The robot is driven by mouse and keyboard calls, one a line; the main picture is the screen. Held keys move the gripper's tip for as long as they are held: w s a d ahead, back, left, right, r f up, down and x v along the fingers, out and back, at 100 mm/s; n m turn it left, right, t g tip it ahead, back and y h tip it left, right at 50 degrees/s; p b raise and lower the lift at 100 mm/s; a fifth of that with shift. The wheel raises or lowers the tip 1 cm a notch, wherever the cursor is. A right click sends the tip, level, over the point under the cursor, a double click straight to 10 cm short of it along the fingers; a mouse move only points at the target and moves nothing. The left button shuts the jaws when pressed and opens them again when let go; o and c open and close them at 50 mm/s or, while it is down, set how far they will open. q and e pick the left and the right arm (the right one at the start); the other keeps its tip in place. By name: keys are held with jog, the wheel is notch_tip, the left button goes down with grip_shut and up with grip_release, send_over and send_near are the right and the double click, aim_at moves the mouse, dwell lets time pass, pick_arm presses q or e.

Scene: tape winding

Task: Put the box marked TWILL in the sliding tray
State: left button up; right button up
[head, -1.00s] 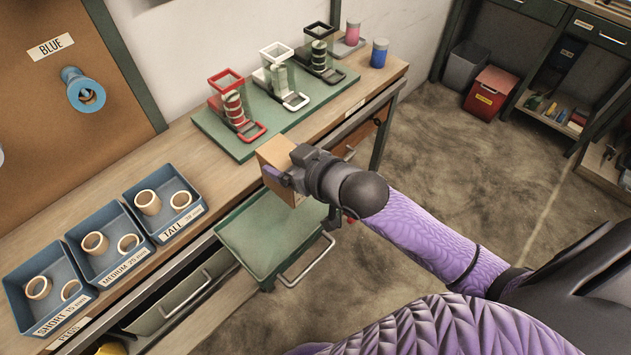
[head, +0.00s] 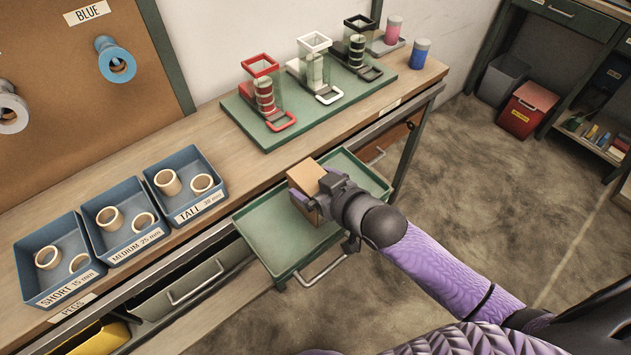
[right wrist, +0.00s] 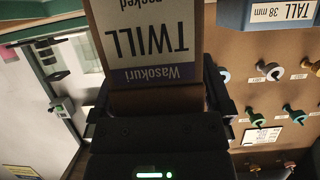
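The box marked TWILL (head: 304,178) is a brown carton held over the pulled-out green sliding tray (head: 273,232). In the right wrist view the box (right wrist: 145,40) shows its TWILL label upside down, close to the camera. My right gripper (head: 314,197) is shut on the box, with purple fingers at its sides. The box overlaps the middle of the tray in the head view; I cannot tell whether it touches the tray floor. The rest of the tray that shows is empty. My left gripper is not in view.
A green board (head: 290,127) with red, white and black holders stands on the bench behind the tray. Blue bins (head: 126,249) of rings sit to the left. An open drawer (head: 190,285) lies below the bench. The tray has a metal handle (head: 322,272) in front.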

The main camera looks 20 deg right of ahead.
jog(key=shift+s+r, duration=0.15)
jog(key=shift+r, duration=0.15)
jog(key=p+v, duration=0.5)
jog(key=v, duration=0.7)
jog(key=s+d+f+m+g+h, duration=0.15)
jog(key=s+f, duration=0.25)
jog(key=f, duration=0.4)
jog(key=s+d+f+g+h, duration=0.1)
jog(key=s+d+f+g, duration=0.15)
jog(key=f, duration=0.55)
jog(key=s+d+f+m+g+h, duration=0.1)
jog(key=s+f+g+h, duration=0.15)
jog(key=s+f, duration=0.35)
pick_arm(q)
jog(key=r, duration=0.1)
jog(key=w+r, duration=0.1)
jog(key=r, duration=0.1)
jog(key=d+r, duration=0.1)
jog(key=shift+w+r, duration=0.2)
pick_arm(e)
jog(key=s+a+f+g, duration=0.1)
jog(key=s+f+g, duration=0.2)
jog(key=s, duration=0.4)
jog(key=s+a+f+n+g, duration=0.1)
jog(key=s+a+f+g, duration=0.1)
jog(key=s+f, duration=0.4)
jog(key=shift+s+a+g, duration=0.3)
jog(key=shift+s+g, duration=0.15)
jog(key=shift+s, duration=0.45)
